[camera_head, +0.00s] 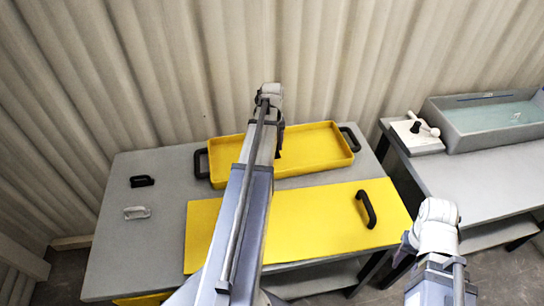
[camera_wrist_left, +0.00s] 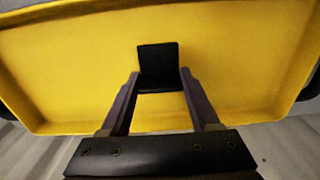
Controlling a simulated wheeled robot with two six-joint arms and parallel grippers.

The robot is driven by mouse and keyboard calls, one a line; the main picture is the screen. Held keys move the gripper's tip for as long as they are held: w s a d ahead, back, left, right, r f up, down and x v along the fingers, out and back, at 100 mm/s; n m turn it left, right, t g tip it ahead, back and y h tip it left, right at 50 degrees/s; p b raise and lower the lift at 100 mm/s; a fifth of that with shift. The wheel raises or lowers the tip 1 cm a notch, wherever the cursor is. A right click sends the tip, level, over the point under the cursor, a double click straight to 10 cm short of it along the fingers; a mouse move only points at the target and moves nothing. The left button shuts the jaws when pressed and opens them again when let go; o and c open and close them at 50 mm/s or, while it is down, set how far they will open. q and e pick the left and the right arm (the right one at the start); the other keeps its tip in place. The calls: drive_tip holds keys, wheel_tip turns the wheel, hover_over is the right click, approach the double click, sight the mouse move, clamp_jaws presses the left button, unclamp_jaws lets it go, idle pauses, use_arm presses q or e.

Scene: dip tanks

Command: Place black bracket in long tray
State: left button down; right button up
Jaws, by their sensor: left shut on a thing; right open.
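The long yellow tray (camera_head: 325,148) with black end handles sits at the back of the grey table. My left arm reaches over it, and the left gripper (camera_head: 279,140) is over the tray, partly hidden by the arm. In the left wrist view my left gripper (camera_wrist_left: 159,78) is shut on the black bracket (camera_wrist_left: 158,60), which has an upright plate. The yellow tray floor (camera_wrist_left: 80,60) lies behind and below it. I cannot tell whether the bracket touches the floor. My right gripper (camera_head: 406,243) is open and empty at the lower right, apart from the tray.
A yellow lid (camera_head: 310,222) with a black handle lies in front of the tray. A small black piece (camera_head: 142,181) and a white piece (camera_head: 137,213) lie on the table's left. A grey water tank (camera_head: 485,120) and a white valve block (camera_head: 416,135) stand on the right bench.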

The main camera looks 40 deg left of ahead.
use_arm(q)
drive_tip(key=shift+f+b, duration=1.8)
drive_tip(key=shift+f, duration=0.25)
drive_tip(key=shift+c, duration=0.6)
unclamp_jaws()
drive_tip(key=shift+r, duration=0.15)
wheel_tip(320, 180, up, 12)
drive_tip(key=p, duration=1.2)
drive_tip(key=shift+r, duration=0.2)
drive_tip(key=shift+f, duration=0.1)
